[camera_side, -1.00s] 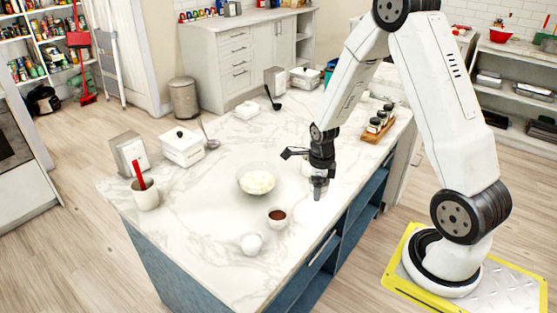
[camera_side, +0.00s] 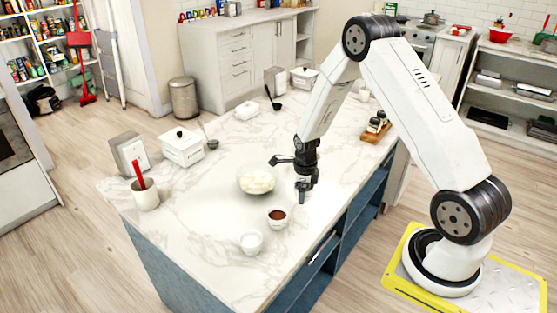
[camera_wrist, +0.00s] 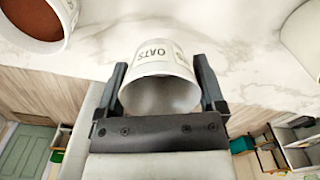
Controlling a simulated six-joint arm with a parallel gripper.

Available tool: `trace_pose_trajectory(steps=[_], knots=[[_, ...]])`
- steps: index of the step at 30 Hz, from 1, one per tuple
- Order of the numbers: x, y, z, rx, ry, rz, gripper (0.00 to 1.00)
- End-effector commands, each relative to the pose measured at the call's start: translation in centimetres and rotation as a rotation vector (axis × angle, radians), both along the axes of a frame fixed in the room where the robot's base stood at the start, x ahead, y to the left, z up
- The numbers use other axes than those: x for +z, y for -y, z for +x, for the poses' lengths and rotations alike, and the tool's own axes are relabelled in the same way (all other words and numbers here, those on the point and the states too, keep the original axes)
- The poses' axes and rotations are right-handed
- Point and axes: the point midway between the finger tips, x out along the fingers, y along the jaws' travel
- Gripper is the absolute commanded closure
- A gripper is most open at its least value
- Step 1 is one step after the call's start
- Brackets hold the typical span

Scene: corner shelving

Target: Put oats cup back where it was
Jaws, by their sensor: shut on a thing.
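The oats cup (camera_wrist: 158,62) is white with dark "OATS" lettering. In the wrist view it sits between the two fingers of my gripper (camera_wrist: 161,85), which is shut on it. The lettering appears upside down, and a grey, round hollow end faces the camera. In the side view my gripper (camera_side: 303,197) points down over the counter, right of the bowl; the cup is hard to make out there. I cannot tell whether the cup touches the counter.
A small cup with brown contents (camera_side: 277,217) is close left of my gripper; a white cup (camera_side: 251,243) stands nearer the front. A bowl with white contents (camera_side: 256,180) is left. A lidded white box (camera_side: 182,150) and a spice rack (camera_side: 376,131) stand farther off.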

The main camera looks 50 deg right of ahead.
Motion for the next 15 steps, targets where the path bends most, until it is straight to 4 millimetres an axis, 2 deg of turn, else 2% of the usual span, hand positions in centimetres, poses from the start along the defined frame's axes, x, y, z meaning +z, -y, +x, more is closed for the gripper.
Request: trace_pose_trajectory(steps=[10, 15], knots=[[-2.9, 0.1, 0.4, 0.000, -0.003, 0.001, 0.76], [-3.6, 0.1, 0.4, 0.000, 0.000, 0.000, 0.76]])
